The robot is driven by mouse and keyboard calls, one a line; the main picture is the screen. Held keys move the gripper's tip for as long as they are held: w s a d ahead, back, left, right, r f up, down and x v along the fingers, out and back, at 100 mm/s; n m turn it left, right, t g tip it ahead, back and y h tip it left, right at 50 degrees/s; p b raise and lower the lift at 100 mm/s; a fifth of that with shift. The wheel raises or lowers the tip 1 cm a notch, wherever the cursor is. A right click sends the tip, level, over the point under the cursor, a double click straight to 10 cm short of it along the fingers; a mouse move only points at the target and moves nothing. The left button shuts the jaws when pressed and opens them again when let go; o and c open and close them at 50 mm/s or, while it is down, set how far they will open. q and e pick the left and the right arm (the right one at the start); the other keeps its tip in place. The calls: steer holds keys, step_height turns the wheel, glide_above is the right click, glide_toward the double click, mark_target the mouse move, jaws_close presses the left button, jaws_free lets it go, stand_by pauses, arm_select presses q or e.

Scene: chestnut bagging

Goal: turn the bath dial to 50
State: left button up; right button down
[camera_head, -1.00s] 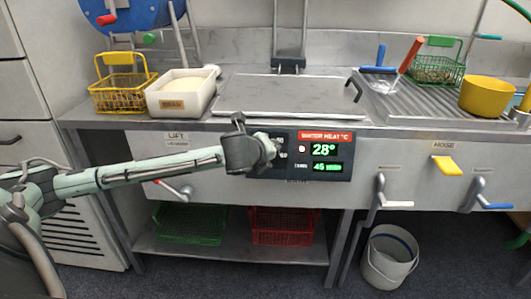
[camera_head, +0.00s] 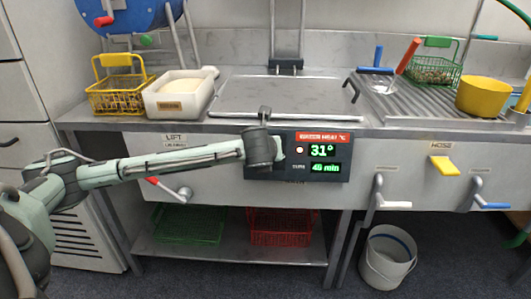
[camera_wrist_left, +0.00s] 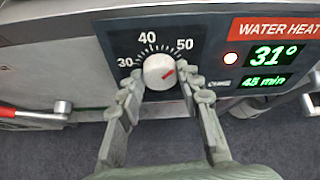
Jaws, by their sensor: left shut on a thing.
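The bath dial (camera_wrist_left: 158,69) is a round pale knob with a red mark, on a dark panel (camera_wrist_left: 112,40) with numbers 30, 40 and 50 visible. The red mark points to the right and slightly up, past the printed 50. My left gripper (camera_wrist_left: 162,82) is shut on the dial, one finger on each side. In the head view my left gripper (camera_head: 272,150) covers the dial and the numbers. The green display (camera_wrist_left: 268,58) beside it reads 31° and 45 min, with a lit lamp (camera_wrist_left: 231,58). My right gripper is not in view.
A lift crank with a red handle (camera_head: 152,181) sits left of the panel, below my left forearm. A metal lid (camera_head: 285,97) covers the bath above. Yellow (camera_head: 445,166), white and blue handles are on the front at the right. A bucket (camera_head: 386,258) stands on the floor.

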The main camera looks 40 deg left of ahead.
arm_select(q)
steer(key=o, duration=1.2)
steer(key=shift+c, duration=0.2)
steer(key=v, duration=1.2)
steer(key=shift+w+d, duration=0.1)
